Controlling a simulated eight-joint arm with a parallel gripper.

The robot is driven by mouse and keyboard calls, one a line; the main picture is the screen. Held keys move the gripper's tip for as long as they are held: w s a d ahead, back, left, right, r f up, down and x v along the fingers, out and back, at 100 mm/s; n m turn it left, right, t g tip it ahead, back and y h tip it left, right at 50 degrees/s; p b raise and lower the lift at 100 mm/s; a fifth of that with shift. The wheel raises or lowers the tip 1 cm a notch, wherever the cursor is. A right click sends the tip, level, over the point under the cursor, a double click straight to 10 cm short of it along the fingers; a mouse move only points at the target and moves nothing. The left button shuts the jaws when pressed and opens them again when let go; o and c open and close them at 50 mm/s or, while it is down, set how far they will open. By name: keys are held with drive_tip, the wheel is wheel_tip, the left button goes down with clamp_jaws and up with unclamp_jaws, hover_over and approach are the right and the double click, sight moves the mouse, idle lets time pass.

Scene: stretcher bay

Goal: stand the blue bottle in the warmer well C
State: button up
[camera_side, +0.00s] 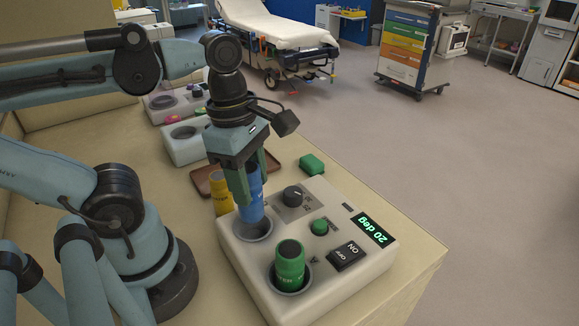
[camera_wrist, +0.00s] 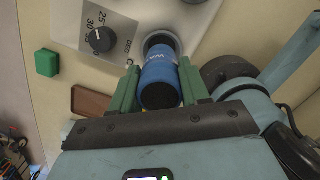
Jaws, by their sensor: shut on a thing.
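The blue bottle (camera_side: 253,205) is upright between the green fingers of my gripper (camera_side: 244,190), which is shut on it. Its lower end is at the mouth of a round well (camera_side: 255,235) in the white warmer (camera_side: 330,285); I cannot tell how far inside it is. In the wrist view the blue bottle (camera_wrist: 158,75) is between the fingertips (camera_wrist: 160,88), its far end at the well ring (camera_wrist: 161,38). A green bottle (camera_side: 289,264) stands in the warmer's front well. I cannot read a well letter clearly.
The warmer has a dial (camera_side: 293,196), a green button (camera_side: 319,226), a switch (camera_side: 347,256) and a "20 deg" display (camera_side: 373,230). A yellow bottle (camera_side: 220,190) is close behind the blue one, by a brown tray (camera_side: 201,181). A green block (camera_side: 312,164) lies behind the warmer.

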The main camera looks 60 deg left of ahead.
sight(252, 209)
drive_tip(key=shift+f, duration=2.75)
drive_tip(key=shift+f, duration=0.65)
drive_tip(key=o, duration=0.9)
drive_tip(key=shift+s+a+r, duration=0.1)
drive_tip(key=shift+a+r, duration=0.1)
drive_tip(key=shift+r, duration=1.6)
drive_tip(key=shift+s+a+r, duration=0.15)
drive_tip(key=shift+a+r, duration=0.05)
drive_tip(key=shift+r, duration=1.65)
drive_tip(key=shift+s+a+r, duration=0.1)
drive_tip(key=shift+a+r, duration=0.1)
drive_tip(key=shift+r, duration=1.6)
